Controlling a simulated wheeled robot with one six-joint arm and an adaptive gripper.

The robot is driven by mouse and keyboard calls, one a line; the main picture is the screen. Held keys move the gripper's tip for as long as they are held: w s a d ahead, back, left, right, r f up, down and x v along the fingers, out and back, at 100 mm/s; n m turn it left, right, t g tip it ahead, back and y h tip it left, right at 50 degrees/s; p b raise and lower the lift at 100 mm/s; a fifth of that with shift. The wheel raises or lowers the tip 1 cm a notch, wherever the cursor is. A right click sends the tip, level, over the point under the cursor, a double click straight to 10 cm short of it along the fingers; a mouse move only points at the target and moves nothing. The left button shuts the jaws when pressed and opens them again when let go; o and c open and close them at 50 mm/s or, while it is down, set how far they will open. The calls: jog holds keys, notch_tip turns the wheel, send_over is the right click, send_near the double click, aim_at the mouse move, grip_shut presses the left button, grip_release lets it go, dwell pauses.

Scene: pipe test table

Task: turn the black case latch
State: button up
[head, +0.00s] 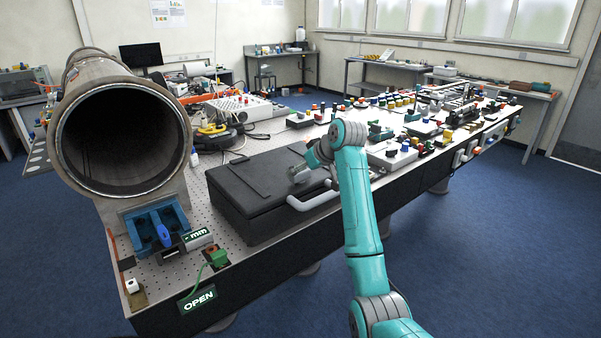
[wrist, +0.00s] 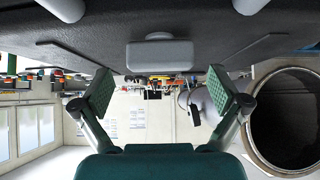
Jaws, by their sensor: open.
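The black case (head: 240,200) lies shut on the perforated table in the head view, with a grey handle (head: 318,200) along its near right side. In the wrist view, the case's dark surface (wrist: 95,30) fills the top of the upside-down picture. A light grey latch (wrist: 160,53) sticks out from it, between two handle ends (wrist: 65,8). My gripper (wrist: 167,90) is open and empty, its green-padded fingers spread wider than the latch. The latch lies between and beyond the fingertips, with no visible contact. In the head view my gripper is too small and covered to make out clearly.
A large metal pipe (head: 185,130) stands left of the case, with a blue clamp block (head: 150,222) below it. A green OPEN sign (head: 197,299) hangs at the front edge. Many buttons and devices (head: 395,152) crowd the table to the right.

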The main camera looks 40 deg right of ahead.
jog(key=shift+x, duration=1.2)
jog(key=c, duration=1.2)
jog(key=shift+o, duration=0.2)
jog(key=n+y, duration=0.2)
jog(key=n, duration=0.1)
jog(key=n+g+y, duration=0.1)
jog(key=n+y, duration=0.1)
jog(key=n, duration=0.1)
jog(key=shift+n+g+y, duration=0.3)
jog(key=shift+y, duration=0.1)
jog(key=n+g+y, duration=0.2)
jog(key=n, duration=0.1)
jog(key=shift+n+g+y, duration=0.5)
jog(key=shift+n+g, duration=0.4)
jog(key=shift+n, duration=0.8)
jog(key=shift+n+g, duration=0.3)
